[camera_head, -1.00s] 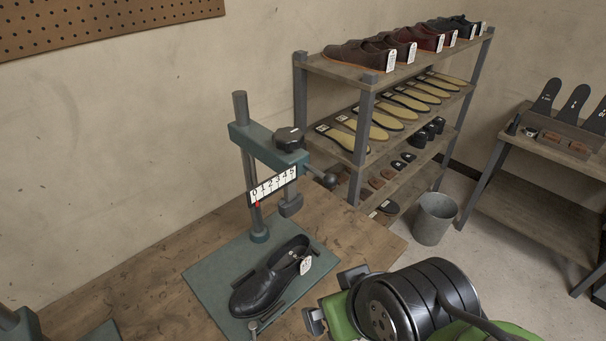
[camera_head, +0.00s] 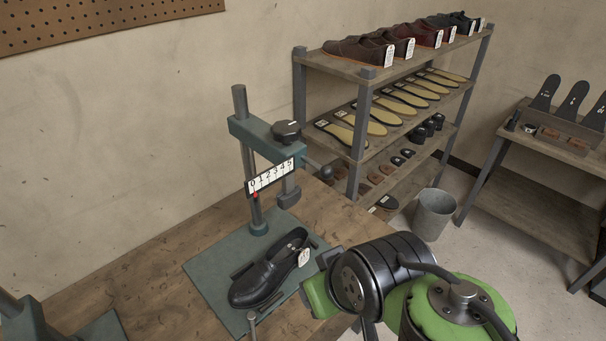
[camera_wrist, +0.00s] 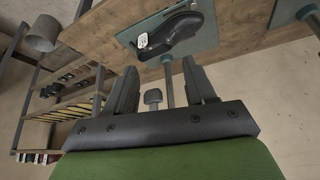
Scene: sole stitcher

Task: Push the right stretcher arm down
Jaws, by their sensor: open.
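The right stretcher stands on a green base plate (camera_head: 215,272) with a grey upright post (camera_head: 248,160). Its green arm (camera_head: 256,137) is high on the post, with a black knob on top, a black ball handle (camera_head: 326,172) at the right and a grey block (camera_head: 290,193) hanging below. A black shoe (camera_head: 268,270) with a white tag lies on the plate, clear of the block. My gripper (camera_wrist: 160,66) is open and empty, right of the shoe; its fingers are partly hidden in the head view. In the wrist view the post and block appear between the fingers.
A white scale (camera_head: 270,175) with a red marker near its low end is beside the post. Another green machine (camera_head: 25,318) shows at the bottom left. A shoe rack (camera_head: 360,110) and a grey bin (camera_head: 433,214) stand behind. The wooden bench (camera_head: 150,262) is clear between the machines.

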